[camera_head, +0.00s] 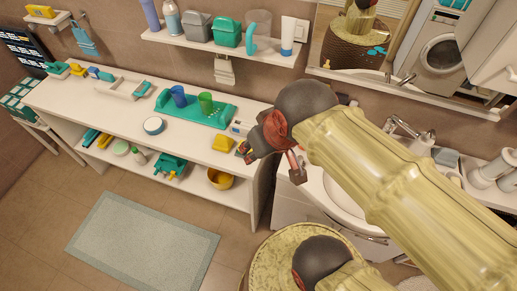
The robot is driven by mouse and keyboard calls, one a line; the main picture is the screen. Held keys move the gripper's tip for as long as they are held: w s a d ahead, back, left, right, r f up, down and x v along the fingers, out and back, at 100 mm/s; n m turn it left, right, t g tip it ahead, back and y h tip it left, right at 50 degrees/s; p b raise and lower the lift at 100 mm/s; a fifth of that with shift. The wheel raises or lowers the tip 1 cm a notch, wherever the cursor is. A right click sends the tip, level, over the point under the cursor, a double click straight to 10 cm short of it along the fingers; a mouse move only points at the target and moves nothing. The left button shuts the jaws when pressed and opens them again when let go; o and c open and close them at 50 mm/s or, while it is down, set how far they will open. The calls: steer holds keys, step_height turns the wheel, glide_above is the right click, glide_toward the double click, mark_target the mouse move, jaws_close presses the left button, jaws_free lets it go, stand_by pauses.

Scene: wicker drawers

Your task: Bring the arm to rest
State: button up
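My arm reaches in from the lower right of the head view, with pale yellow links and dark joints. Its end bends at the dark wrist near the picture's middle. My gripper (295,172) hangs below the wrist, beside the front of the washbasin (337,190) and to the right of the white shelf unit (140,108). It is small here and partly hidden by the wrist, so I cannot tell whether its fingers are apart. I see nothing clearly held in it.
The shelf unit carries a teal tray (212,116) with cups, a round tin (154,125) and a yellow block (222,143). A wall shelf (185,42) holds bottles and boxes. A mirror (400,60) is behind my arm. Floor around the bath mat (145,245) is clear.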

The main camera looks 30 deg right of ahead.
steer(key=shift+s+a+r, duration=0.2)
steer(key=shift+s+a, duration=0.2)
step_height(320, 180, down, 2)
steer(key=shift+f+b, duration=0.2)
steer(key=shift+b, duration=1)
steer(key=shift+c, duration=0.3)
steer(key=shift+d, duration=0.15)
steer(key=shift+c, duration=0.5)
